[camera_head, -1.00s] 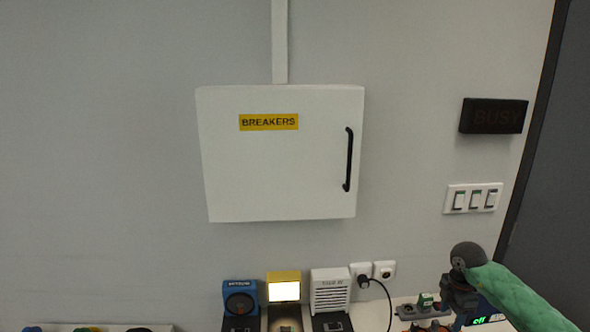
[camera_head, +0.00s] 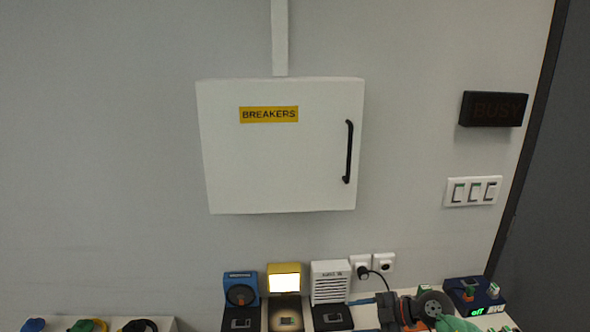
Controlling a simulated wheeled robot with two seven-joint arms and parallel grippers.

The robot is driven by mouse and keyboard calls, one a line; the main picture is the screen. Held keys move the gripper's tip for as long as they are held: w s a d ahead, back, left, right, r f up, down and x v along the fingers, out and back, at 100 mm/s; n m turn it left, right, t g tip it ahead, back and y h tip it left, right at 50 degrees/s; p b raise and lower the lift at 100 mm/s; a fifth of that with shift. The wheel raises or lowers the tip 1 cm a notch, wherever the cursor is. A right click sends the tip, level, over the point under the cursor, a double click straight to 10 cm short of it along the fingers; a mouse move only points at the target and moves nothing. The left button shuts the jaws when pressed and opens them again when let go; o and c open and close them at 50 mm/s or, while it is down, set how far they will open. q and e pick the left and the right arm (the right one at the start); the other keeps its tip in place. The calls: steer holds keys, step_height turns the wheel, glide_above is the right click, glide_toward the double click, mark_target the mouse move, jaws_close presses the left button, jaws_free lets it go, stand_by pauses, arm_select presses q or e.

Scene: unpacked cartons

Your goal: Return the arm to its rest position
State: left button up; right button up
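My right arm, with a green sleeve (camera_head: 457,323) and a round grey joint (camera_head: 434,304), comes in low at the lower right edge. My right gripper (camera_head: 390,312), dark with orange parts, is low over the counter, right of the white vented box. Its fingers are too small and overlapped to tell open from shut, and I see nothing clearly held. My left gripper is out of view.
A closed white breaker cabinet (camera_head: 275,165) hangs on the wall. On the counter stand a blue device (camera_head: 241,290), a lit yellow lamp (camera_head: 284,281), a white vented box (camera_head: 330,282) and a dark box reading "off" (camera_head: 474,294). Wall switches (camera_head: 472,191) are at right.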

steer(key=s+r+m+t+h, duration=0.25)
steer(key=r+m+t, duration=0.65)
steer(key=m+t, duration=0.45)
steer(key=s+d+f+m+g+h, duration=0.2)
steer(key=s+d+f+m+h, duration=0.7)
steer(key=h, duration=0.3)
steer(key=s+a+f+g+y, duration=0.1)
steer(key=s+a+f+g, duration=0.1)
steer(key=s+f+g, duration=0.7)
steer(key=s+a+f+g+y, duration=0.1)
steer(key=s+a+f+g, duration=0.3)
steer(key=s, duration=0.9)
steer(key=s+f+x, duration=0.1)
steer(key=s+x, duration=0.2)
steer(key=x, duration=1.2)
steer(key=s+x, duration=0.3)
steer(key=x, duration=1.1)
steer(key=s+f, duration=0.3)
steer(key=f, duration=0.7)
steer(key=s+f+n, duration=0.1)
steer(key=s+f, duration=0.3)
steer(key=f, duration=0.6)
steer(key=shift+a+f+g, duration=0.25)
steer(key=shift+a+g, duration=0.1)
steer(key=shift+a, duration=0.1)
